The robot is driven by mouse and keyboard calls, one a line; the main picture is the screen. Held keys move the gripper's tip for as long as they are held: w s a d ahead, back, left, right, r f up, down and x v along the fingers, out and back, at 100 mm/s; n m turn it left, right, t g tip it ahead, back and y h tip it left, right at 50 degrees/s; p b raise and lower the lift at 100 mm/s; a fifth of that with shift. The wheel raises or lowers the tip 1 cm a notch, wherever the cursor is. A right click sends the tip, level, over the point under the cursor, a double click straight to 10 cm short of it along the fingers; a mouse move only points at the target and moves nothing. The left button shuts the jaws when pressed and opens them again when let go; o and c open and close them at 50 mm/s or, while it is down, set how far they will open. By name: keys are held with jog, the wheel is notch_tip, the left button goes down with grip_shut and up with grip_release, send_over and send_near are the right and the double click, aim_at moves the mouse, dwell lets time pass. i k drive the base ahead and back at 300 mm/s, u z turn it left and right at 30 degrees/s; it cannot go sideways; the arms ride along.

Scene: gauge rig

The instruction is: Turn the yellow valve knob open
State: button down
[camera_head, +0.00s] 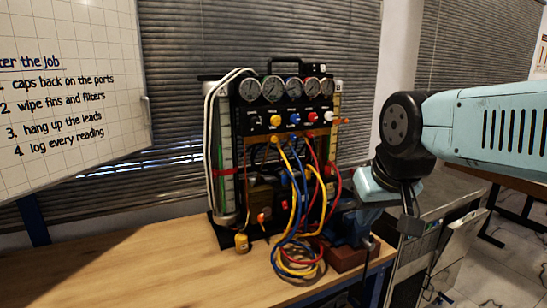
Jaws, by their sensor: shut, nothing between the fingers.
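The gauge rig (280,150) stands upright on the wooden bench. The yellow valve knob (275,121) is the leftmost in a row of coloured knobs on its dark panel, below the gauges. It is small here, and I cannot tell how far it is turned. My gripper (411,222) hangs below the pale blue wrist to the right of the rig, well apart from the knob. Its fingers point down, are partly hidden by the wrist and look closed and empty.
Blue (294,118), red (312,117) and white (328,116) knobs sit beside the yellow one. Looped hoses (297,255) hang down the rig's front onto the bench (130,270). A whiteboard (70,80) stands at the left. The bench's left part is clear.

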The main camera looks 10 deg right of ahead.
aim_at(275, 121)
jog(key=z, duration=0.55)
jog(key=k, duration=1.2)
jog(key=u, duration=0.55)
jog(key=i, duration=1)
